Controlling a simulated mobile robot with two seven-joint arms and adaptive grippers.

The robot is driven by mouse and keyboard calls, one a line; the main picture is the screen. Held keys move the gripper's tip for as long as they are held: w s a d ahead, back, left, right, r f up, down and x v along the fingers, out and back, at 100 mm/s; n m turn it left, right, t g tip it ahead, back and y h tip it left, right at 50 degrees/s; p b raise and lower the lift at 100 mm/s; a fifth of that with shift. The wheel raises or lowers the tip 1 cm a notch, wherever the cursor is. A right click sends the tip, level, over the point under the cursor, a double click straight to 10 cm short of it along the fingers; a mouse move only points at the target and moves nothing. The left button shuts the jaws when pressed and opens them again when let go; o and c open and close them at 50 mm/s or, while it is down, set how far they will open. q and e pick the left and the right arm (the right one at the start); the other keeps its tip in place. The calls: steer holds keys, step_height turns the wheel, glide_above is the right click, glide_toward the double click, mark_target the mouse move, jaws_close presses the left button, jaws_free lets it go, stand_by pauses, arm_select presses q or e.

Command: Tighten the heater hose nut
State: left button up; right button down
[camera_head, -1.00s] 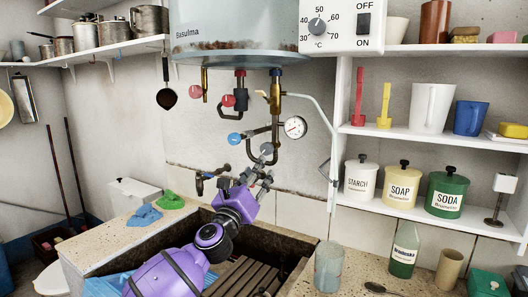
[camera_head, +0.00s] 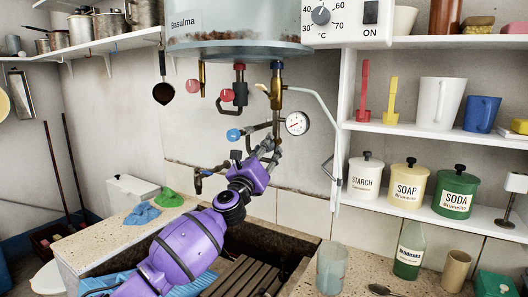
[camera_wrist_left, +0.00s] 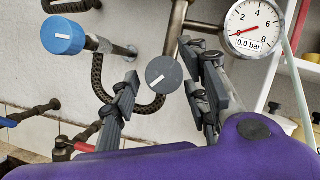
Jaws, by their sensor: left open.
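My left gripper (camera_head: 265,150) is open just under the heater pipes. In the left wrist view its two fingers (camera_wrist_left: 165,92) stand on either side of the grey piece, with visible gaps. I cannot tell how deep the fingers reach around it. In the head view the gripper mostly hides the piece. My right gripper is not in view.
The blue knob (camera_head: 234,134) is left of the gripper and the pressure gauge (camera_head: 297,123) close on its right; the gauge reads 0.0 bar (camera_wrist_left: 253,30). The water heater (camera_head: 238,30) hangs above. The stone trough (camera_head: 280,245) lies below, with shelves (camera_head: 420,140) at right.

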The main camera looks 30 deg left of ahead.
arm_select(q)
steer(key=shift+c, duration=1)
steer(key=c, duration=0.8)
